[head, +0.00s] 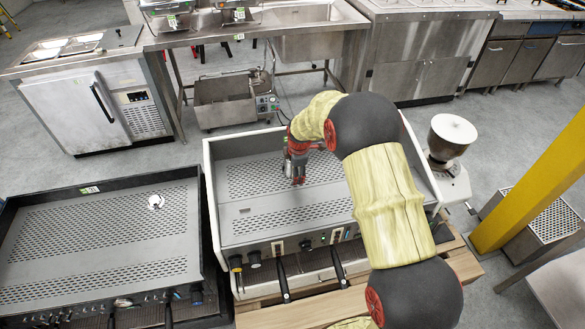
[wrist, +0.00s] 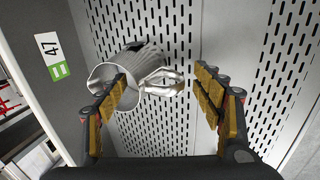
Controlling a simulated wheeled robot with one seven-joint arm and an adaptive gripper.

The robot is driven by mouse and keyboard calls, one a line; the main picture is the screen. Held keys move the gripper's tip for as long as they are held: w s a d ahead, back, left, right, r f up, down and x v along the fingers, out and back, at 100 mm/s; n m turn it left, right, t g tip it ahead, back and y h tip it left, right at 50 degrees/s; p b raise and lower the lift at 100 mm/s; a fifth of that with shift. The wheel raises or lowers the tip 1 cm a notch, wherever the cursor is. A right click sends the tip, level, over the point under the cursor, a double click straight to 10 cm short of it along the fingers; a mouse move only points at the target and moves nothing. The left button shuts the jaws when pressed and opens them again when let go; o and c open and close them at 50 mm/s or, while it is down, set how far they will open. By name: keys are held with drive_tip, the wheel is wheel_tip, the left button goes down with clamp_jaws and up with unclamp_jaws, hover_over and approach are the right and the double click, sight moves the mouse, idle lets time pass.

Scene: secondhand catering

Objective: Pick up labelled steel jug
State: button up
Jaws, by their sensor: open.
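A shiny steel jug (wrist: 146,58) shows in the wrist view, over a pale perforated panel. Its round pale mouth faces the lower left, and a bright curved part sticks out to the right. No label shows on the jug's visible side.
A green-and-white tag marked 47 (wrist: 55,54) is on the wall left of the jug. A second machine (head: 110,240) stands left, with a small white item (head: 155,201) on top. A grinder (head: 450,150) and yellow post (head: 535,190) stand right.

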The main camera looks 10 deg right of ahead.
drive_tip(key=shift+c, duration=0.9)
drive_tip(key=c, duration=1.5)
clamp_jaws()
